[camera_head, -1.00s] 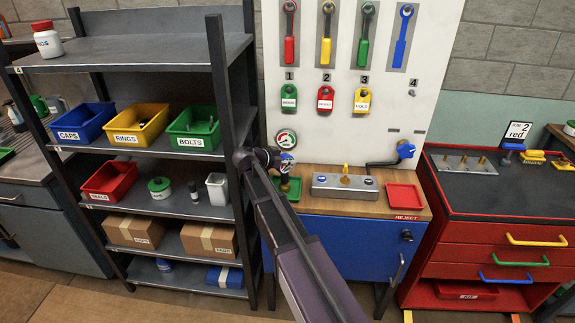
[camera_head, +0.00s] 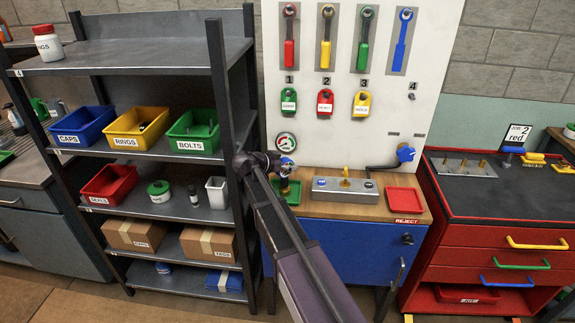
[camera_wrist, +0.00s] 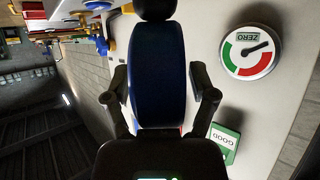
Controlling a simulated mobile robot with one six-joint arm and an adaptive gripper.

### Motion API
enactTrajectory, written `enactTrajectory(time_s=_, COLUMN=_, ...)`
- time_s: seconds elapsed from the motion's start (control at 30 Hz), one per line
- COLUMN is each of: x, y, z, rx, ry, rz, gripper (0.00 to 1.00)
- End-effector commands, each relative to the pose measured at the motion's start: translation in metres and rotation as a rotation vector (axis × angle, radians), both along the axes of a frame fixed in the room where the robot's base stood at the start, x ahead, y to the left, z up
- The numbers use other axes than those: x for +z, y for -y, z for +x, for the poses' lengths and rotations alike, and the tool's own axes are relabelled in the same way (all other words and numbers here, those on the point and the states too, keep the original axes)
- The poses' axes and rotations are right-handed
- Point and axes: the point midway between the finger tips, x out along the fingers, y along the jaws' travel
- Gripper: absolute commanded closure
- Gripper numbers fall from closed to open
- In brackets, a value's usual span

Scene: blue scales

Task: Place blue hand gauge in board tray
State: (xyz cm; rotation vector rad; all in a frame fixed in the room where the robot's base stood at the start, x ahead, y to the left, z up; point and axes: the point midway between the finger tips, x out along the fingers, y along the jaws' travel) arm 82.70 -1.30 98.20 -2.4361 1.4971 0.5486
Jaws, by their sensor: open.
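A dark blue rounded body with a black knob, likely the blue hand gauge (camera_wrist: 158,75), fills the middle of the wrist view. My gripper (camera_wrist: 160,95) is open, with a finger on each side of it and gaps between. In the head view my gripper (camera_head: 284,168) is above the green tray (camera_head: 292,197) on the wooden bench, with a bit of blue at its end. A red tray (camera_head: 405,203) marked REJECT sits at the bench's right. I cannot tell which is the board tray; my arm hides part of the green one.
A round dial (camera_head: 285,141) hangs on the white board (camera_head: 335,130) just behind my gripper; it also shows in the wrist view (camera_wrist: 249,52), near a green GOOD sign (camera_wrist: 223,142). A metal block (camera_head: 345,190) stands between the trays. A shelf post (camera_head: 219,90) is close at left.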

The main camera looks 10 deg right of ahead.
Motion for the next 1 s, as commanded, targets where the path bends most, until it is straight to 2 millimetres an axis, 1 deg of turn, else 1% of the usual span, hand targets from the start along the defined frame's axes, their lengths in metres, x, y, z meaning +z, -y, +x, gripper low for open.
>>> enactTrajectory(time_s=0.2, x=0.005, y=-0.001, z=0.0, rx=0.0, ry=0.0, rz=0.0, gripper=0.26)
enactTrajectory(time_s=0.37, x=0.012, y=-0.014, z=-0.007, rx=0.002, ry=0.0, rz=0.0, gripper=0.26)
enactTrajectory(time_s=0.57, x=0.026, y=-0.037, z=-0.019, rx=0.002, ry=0.0, rz=0.0, gripper=0.26)
enactTrajectory(time_s=0.8, x=0.043, y=-0.07, z=-0.035, rx=0.003, ry=-0.001, rz=0.0, gripper=0.26)
enactTrajectory(time_s=1.0, x=0.052, y=-0.088, z=-0.045, rx=0.001, ry=0.0, rz=0.0, gripper=0.26)
